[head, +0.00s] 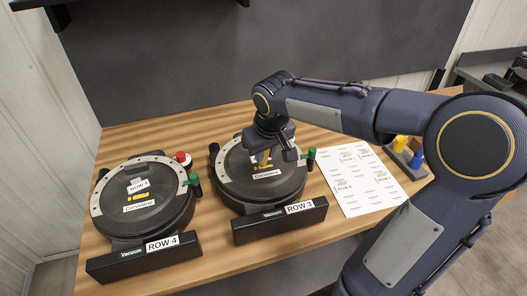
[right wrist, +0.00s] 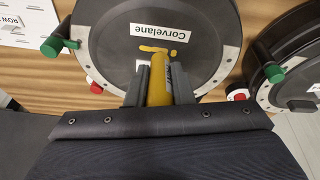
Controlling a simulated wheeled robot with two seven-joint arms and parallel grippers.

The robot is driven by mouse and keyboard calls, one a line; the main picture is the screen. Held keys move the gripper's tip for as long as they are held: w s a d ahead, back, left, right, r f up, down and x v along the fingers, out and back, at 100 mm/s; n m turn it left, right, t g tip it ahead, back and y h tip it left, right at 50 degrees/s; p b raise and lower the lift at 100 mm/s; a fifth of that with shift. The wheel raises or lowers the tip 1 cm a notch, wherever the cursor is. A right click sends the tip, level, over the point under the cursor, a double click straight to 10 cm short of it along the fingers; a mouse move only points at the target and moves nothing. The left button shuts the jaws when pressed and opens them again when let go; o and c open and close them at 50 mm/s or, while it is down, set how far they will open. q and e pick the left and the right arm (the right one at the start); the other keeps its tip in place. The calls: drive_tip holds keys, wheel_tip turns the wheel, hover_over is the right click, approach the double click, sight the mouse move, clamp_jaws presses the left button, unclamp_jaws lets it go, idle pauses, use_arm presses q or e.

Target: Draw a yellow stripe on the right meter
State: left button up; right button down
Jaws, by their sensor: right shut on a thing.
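The right meter (head: 240,188) is a round dark disc with a pale rim, a "Corvelane" label and a "ROW 3" plate in front. My right gripper (head: 273,143) is above it, shut on a yellow marker (head: 265,159) that points down at the disc. In the right wrist view the marker (right wrist: 158,88) is between the fingers. A short yellow mark (right wrist: 153,49) shows on the disc by the marker's tip, beside the label. I cannot tell whether the tip touches. The left meter (head: 162,210), by the "ROW 4" plate, bears a yellow stripe (head: 138,198). My left gripper is out of view.
A printed sheet (head: 362,185) lies right of the right meter. Beyond it a small holder (head: 404,160) has a yellow and a blue piece. Green knobs (head: 311,154) and a red knob (head: 182,157) stick up beside the meters. A dark panel stands behind the table.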

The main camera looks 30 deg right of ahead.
drive_tip(key=shift+s+d, duration=0.2)
drive_tip(key=shift+d, duration=0.45)
drive_tip(key=shift+s+d, duration=0.15)
drive_tip(key=shift+d, duration=0.5)
idle(1.2)
wheel_tip(320, 180, up, 6)
drive_tip(key=p, duration=0.5)
idle(0.5)
idle(0.4)
